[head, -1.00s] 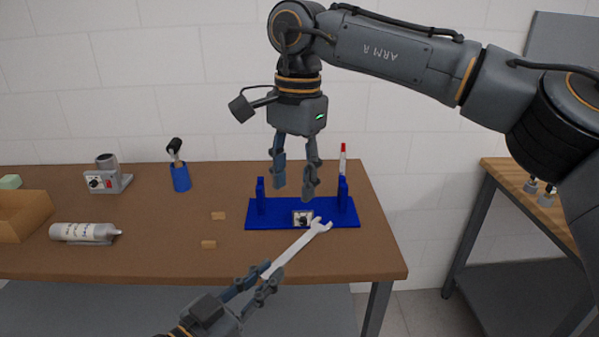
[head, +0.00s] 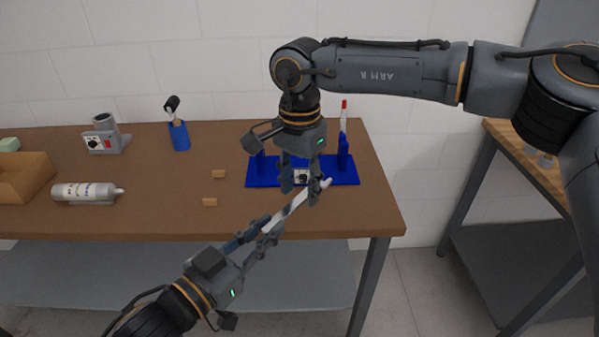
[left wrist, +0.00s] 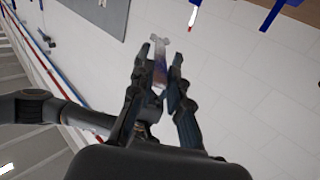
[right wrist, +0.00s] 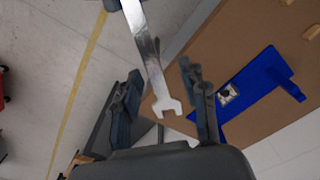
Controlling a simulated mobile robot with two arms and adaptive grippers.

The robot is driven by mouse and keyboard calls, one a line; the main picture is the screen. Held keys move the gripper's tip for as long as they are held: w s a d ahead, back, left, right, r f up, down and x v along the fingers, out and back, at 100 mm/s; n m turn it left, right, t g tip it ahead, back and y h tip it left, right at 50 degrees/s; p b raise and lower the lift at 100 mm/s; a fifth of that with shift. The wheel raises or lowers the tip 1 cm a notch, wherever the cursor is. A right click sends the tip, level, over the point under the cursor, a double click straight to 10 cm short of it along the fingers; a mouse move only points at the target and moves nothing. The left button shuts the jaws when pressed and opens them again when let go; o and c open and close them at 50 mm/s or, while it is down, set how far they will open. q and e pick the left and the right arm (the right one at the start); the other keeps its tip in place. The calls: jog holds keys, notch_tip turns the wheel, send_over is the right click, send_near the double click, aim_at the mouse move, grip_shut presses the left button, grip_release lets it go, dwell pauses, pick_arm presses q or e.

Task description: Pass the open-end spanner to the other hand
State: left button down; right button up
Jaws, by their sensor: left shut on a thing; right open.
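The open-end spanner (head: 290,210) is a long silver tool held in the air in front of the table, slanting up to the right. My left gripper (head: 272,222) is shut on its lower part; the spanner also shows between the fingers in the left wrist view (left wrist: 159,60). My right gripper (head: 301,194) points down at the spanner's far end with its fingers open. In the right wrist view the spanner's open jaw (right wrist: 166,103) lies in the space between the right fingers (right wrist: 160,75), with gaps visible on both sides. The lower end is partly hidden by the left fingers.
A blue stand (head: 262,178) with two uprights and a red-and-white marker (head: 344,115) is just behind the right gripper. A silver bottle (head: 85,192), a blue cup (head: 179,136), two small tan blocks (head: 218,174) and a cardboard box (head: 22,178) are further left.

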jog(key=shift+c, duration=0.3)
grip_shut()
pick_arm(q)
jog(key=c, duration=1.2)
grip_release()
